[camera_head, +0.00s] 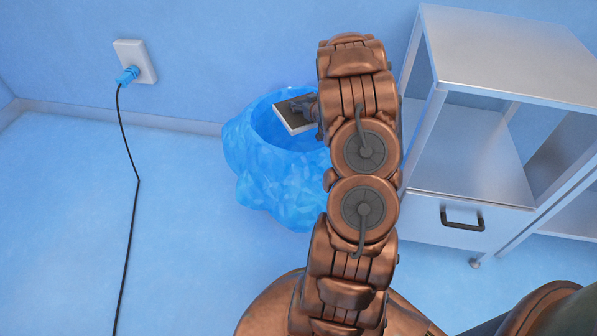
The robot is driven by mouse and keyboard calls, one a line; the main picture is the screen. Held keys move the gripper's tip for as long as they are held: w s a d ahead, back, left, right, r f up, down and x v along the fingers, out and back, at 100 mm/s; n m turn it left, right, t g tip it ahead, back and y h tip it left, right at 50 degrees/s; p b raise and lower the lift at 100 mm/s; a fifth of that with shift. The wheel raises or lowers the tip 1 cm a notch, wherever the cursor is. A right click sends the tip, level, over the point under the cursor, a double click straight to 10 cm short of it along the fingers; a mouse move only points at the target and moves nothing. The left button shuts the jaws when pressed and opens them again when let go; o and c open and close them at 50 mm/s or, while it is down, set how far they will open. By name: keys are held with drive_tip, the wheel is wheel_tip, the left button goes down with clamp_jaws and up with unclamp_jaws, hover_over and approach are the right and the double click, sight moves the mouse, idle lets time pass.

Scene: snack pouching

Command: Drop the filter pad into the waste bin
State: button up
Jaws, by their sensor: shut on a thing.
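The filter pad (291,117) is a flat, tilted panel with a grey face and a pale edge. My gripper (309,106) is shut on its right side, and my copper-coloured arm partly hides the gripper. The waste bin (262,176) is a round bin with a crumpled, translucent blue liner standing on the floor by the wall. The pad shows over the bin's opening, near its far rim. I cannot tell exactly how high it is above the rim. My arm covers the right side of the bin.
A metal cabinet (470,205) with an open shelf and a handled drawer stands close to the right of my arm. A wall socket (135,62) has a blue plug, and its black cable (136,180) runs down at the left. The floor between cable and bin is clear.

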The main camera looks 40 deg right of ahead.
drive_tip(key=shift+f+b, duration=0.5)
drive_tip(key=shift+f, duration=0.55)
drive_tip(key=o, duration=1.4)
drive_tip(key=shift+r, duration=5)
